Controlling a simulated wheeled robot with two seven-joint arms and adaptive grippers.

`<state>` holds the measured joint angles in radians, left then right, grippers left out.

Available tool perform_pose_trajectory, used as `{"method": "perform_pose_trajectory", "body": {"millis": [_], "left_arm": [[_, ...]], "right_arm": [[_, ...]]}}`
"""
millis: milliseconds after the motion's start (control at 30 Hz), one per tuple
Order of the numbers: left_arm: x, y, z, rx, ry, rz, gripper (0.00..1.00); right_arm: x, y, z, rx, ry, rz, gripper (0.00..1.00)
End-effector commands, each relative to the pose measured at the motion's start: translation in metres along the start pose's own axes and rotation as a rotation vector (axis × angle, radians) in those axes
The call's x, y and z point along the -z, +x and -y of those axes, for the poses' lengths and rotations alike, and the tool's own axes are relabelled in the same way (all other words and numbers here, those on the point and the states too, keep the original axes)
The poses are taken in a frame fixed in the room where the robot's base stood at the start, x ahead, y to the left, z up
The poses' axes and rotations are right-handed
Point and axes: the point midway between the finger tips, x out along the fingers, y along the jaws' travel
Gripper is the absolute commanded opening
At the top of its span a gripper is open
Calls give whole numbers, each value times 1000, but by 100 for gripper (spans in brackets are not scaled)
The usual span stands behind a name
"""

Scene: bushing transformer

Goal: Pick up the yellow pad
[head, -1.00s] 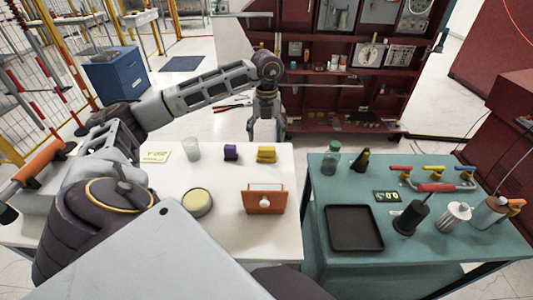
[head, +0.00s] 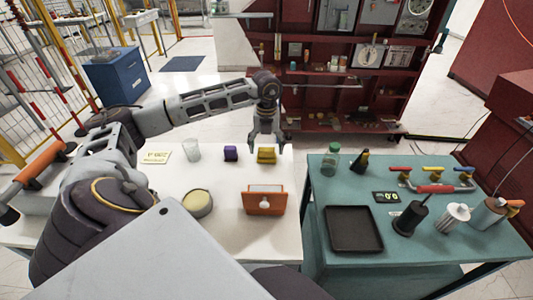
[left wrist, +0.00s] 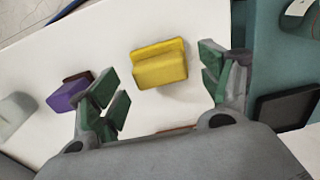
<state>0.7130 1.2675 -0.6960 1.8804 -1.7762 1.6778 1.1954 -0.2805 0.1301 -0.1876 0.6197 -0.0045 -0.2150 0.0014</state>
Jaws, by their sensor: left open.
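The yellow pad (head: 266,156) lies near the far edge of the white table, right of a purple pad (head: 231,153). In the left wrist view the yellow pad (left wrist: 159,65) shows beyond and between my spread fingers, with the purple pad (left wrist: 70,94) at the left beside one finger. My left gripper (head: 266,150) is open above the yellow pad, fingers pointing down on either side of it, and holds nothing. How far above the pad the fingertips are is hard to tell. My right gripper does not show.
A teal table (head: 430,245) at the right holds a black tray (head: 354,229), a green bottle (head: 331,161) and several tools.

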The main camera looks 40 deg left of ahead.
Motion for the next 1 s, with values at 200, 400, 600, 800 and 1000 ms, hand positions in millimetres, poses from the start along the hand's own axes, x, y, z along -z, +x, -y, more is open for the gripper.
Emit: {"method": "perform_pose_trajectory", "body": {"millis": [200, 400, 600, 800, 1000], "left_arm": [[0, 18, 0, -1, 0, 0, 79], [0, 19, 0, 1, -1, 1, 79], [0, 19, 0, 0, -1, 1, 79], [0, 19, 0, 0, -1, 1, 66], [0, 19, 0, 0, -1, 1, 40]], "right_arm": [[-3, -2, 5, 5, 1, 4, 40], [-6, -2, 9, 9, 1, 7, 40], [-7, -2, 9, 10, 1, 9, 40], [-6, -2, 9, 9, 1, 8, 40], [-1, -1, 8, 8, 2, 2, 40]]}}
